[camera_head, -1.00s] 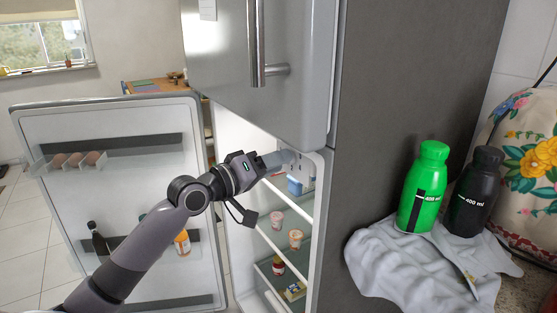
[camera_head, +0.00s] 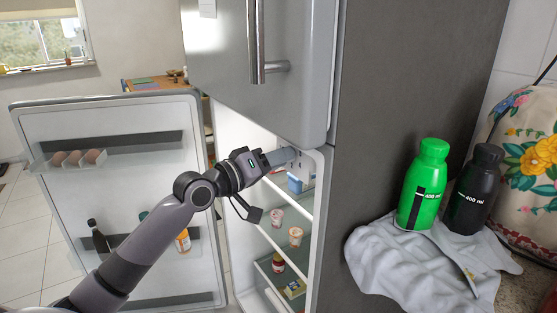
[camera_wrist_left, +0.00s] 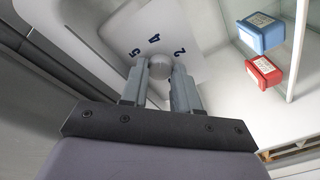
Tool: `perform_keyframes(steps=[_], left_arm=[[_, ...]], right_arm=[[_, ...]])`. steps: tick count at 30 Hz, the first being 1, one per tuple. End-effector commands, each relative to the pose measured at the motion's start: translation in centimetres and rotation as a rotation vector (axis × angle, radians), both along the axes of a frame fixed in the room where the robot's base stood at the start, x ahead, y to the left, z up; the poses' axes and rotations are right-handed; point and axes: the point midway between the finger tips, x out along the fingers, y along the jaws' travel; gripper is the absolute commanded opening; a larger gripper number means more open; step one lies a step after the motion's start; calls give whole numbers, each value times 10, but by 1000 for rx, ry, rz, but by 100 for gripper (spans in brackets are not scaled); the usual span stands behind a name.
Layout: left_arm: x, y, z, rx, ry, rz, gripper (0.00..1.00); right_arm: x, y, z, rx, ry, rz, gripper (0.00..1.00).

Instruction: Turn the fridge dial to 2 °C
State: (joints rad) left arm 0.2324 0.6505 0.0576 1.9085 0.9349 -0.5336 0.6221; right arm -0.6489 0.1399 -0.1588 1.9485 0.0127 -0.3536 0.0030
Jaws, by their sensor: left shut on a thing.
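The fridge dial (camera_wrist_left: 160,68) is a small round light-grey knob on a white panel, near the top middle of the left wrist view. Dark-blue numbers lie around its far side; a 2 (camera_wrist_left: 180,53) is to its right and a 4 (camera_wrist_left: 153,38) above it. In the head view the left gripper (camera_head: 288,155) reaches into the upper fridge, and the dial cannot be made out. My right gripper is not in view.
The fridge door (camera_head: 60,125) stands open at left. The freezer door (camera_head: 265,75) hangs just above my left gripper. A blue box (camera_wrist_left: 262,33) and a red box (camera_wrist_left: 263,73) are to the dial's right. Yogurt cups (camera_head: 295,236) stand on a shelf below.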

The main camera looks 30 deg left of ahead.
Motion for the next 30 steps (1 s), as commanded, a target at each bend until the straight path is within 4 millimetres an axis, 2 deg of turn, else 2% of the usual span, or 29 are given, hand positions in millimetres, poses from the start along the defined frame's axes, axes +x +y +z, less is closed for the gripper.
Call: perform_keyframes(steps=[12,30], left_arm=[[0,0,-4,297,-119,-1,0],[0,1,-3,775,-317,-1,0]], right_arm=[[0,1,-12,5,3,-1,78],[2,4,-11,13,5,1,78]])
